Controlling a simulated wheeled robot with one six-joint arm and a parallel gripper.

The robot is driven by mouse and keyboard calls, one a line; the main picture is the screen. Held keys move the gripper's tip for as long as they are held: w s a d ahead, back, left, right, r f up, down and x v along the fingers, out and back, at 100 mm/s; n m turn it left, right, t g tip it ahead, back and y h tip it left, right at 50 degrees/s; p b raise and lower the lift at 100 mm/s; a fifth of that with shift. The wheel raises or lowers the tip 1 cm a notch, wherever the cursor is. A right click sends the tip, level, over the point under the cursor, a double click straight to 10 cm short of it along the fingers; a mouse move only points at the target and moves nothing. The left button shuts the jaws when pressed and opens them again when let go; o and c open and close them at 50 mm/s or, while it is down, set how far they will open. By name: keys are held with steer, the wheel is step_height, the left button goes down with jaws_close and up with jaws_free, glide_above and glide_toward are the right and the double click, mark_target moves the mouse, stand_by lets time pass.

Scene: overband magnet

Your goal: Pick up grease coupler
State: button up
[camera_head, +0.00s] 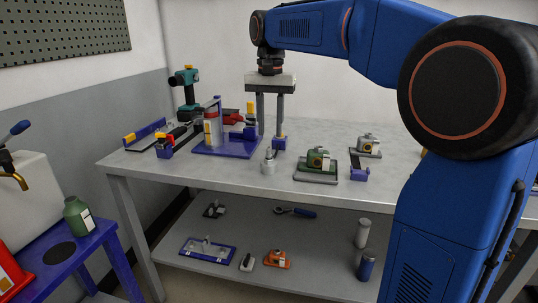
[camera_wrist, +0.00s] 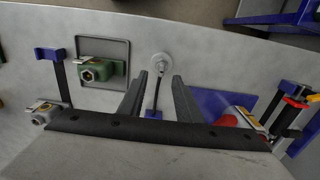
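A small grey metal piece with a round base and a narrow upright tip, which looks like the grease coupler (camera_head: 268,163), stands on the bench top near its front edge. In the wrist view it (camera_wrist: 162,64) shows just beyond the fingertips, roughly centred between them. My gripper (camera_head: 270,134) points down above the bench, behind the coupler in the head view. Its two fingers are apart in the wrist view (camera_wrist: 159,77), with nothing held between them. A dark strip with a blue end (camera_head: 279,143) lies below the fingers.
A green-bodied device (camera_head: 318,159) sits on a grey tray right of the coupler, with a blue-ended strip (camera_head: 359,174) beyond. A blue base plate (camera_head: 215,148) carrying a grey cylinder stands to the left. Several tools lie on the lower shelf (camera_head: 310,245).

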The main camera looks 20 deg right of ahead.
mark_target(269, 147)
steer(key=shift+w+a+f, duration=0.1)
steer(key=shift+w+f, duration=0.05)
steer(key=shift+f, duration=2.6)
steer(key=shift+c, duration=0.7)
jaws_close()
